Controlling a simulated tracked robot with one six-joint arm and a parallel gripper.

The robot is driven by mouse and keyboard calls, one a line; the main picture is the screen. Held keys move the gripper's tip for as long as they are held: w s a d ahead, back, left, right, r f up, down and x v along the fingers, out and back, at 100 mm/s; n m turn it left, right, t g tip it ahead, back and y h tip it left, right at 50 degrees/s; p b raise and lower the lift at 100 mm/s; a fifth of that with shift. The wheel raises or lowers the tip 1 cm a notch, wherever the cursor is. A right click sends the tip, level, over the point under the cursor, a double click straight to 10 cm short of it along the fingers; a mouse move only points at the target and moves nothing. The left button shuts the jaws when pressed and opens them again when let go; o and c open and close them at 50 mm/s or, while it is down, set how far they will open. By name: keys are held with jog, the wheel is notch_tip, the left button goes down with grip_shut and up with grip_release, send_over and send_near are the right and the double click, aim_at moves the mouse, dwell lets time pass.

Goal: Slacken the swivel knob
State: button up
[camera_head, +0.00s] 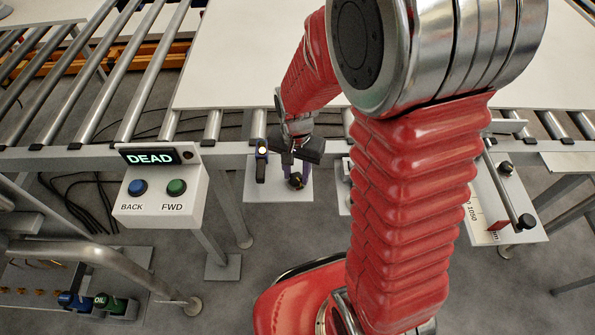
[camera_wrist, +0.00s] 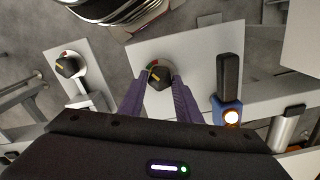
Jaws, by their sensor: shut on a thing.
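A round black knob (camera_wrist: 158,76) with a yellow pointer line and a coloured arc beside it sits on a white plate (camera_wrist: 197,50). The purple fingers of my gripper (camera_wrist: 160,78) stand on either side of it and are shut on it. In the head view my gripper (camera_head: 298,168) reaches down to the same knob (camera_head: 296,181), partly covering its plate. A second black knob (camera_wrist: 68,66) with a yellow pointer and a red-green arc is on another plate to the left in the wrist view. No label names either knob.
A blue fitting with a black handle (camera_wrist: 229,75) stands close to the right of my gripper. A control box (camera_head: 160,195) reads DEAD, with BACK and FWD buttons. Roller conveyor (camera_head: 150,75) and a large white panel (camera_head: 235,55) lie behind. A lever panel (camera_head: 487,205) is at right.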

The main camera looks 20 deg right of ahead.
jog(key=shift+d, duration=0.2)
jog(key=shift+c, duration=0.5)
jog(key=shift+a, duration=0.15)
jog(key=shift+n, duration=0.4)
jog(key=n, duration=0.6)
jog(key=shift+a, duration=0.1)
jog(key=shift+n, duration=0.3)
jog(key=o, duration=1.1)
jog(key=shift+c, duration=0.2)
